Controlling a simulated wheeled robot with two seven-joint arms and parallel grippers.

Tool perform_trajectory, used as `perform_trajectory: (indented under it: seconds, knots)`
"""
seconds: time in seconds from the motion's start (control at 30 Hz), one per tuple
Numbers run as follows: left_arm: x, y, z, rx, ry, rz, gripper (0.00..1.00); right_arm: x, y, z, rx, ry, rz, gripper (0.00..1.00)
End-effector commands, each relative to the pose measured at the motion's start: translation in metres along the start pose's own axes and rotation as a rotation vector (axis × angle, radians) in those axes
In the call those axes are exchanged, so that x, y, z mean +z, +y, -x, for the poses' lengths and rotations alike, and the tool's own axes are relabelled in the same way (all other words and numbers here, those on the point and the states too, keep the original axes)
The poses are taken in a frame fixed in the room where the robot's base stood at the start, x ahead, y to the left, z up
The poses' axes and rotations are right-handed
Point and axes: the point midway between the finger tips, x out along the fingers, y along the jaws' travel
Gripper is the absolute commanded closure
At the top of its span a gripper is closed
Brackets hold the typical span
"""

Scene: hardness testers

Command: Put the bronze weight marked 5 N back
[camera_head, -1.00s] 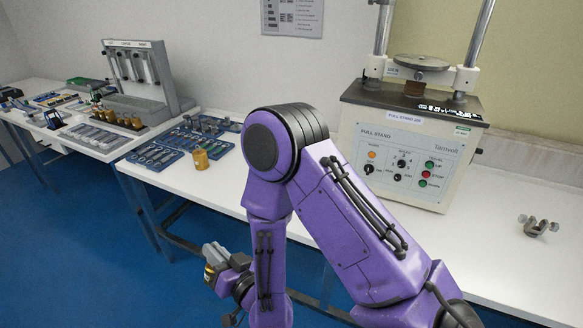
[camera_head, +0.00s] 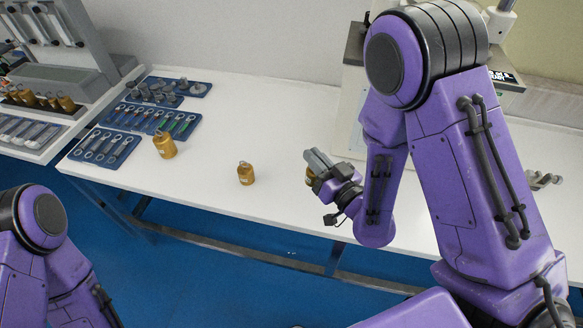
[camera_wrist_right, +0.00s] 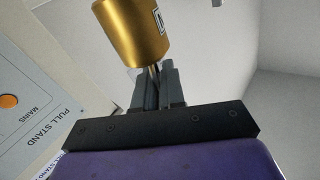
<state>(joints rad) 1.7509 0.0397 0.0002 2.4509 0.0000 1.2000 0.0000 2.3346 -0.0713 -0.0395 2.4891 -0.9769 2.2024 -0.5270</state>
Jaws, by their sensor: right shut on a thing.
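My right gripper (camera_head: 318,168) is shut on a bronze weight (camera_head: 311,178), near the front edge of the white table. In the right wrist view the held weight (camera_wrist_right: 134,32) is a gold-coloured cylinder gripped at its narrow end. Its white label is partly cut off and shows only part of a letter, so I cannot read the value. Two other bronze weights, a larger one (camera_head: 165,145) and a smaller one (camera_head: 246,174), stand upright on the table. A dark rack (camera_head: 72,116) with several bronze weights is at the far left. My left gripper is out of view.
Blue trays (camera_head: 106,147) of metal fittings lie left on the white table (camera_head: 270,110). The pull stand (camera_head: 350,118) is mostly hidden behind my right arm; its panel shows in the wrist view (camera_wrist_right: 40,95). Small metal fittings (camera_head: 541,180) lie at right.

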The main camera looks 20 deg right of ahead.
Motion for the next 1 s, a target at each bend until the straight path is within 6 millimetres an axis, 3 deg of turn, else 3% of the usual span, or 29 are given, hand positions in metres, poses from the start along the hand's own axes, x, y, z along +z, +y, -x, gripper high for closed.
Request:
perform_trajectory:
  seconds: [0.03, 0.2, 0.47, 0.5, 0.67, 0.9, 1.0]
  knots:
    - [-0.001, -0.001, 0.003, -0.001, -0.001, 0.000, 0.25, -0.010, 0.000, 0.001, -0.019, -0.002, 0.033, 1.00]
    - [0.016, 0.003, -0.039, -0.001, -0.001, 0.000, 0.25, 0.007, 0.005, -0.012, -0.024, 0.003, 0.049, 1.00]
    - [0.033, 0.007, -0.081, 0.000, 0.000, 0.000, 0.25, 0.019, 0.004, -0.038, -0.021, 0.001, 0.045, 1.00]
    - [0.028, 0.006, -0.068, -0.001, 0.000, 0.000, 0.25, 0.014, 0.001, -0.046, -0.023, -0.007, 0.045, 1.00]
    - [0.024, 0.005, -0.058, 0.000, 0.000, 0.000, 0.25, 0.028, 0.000, -0.078, -0.023, -0.006, 0.043, 1.00]
    - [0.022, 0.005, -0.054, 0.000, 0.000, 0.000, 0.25, 0.074, 0.004, -0.114, -0.022, -0.008, 0.042, 1.00]
    - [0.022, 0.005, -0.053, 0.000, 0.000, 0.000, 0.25, 0.084, 0.005, -0.123, -0.022, -0.006, 0.043, 1.00]
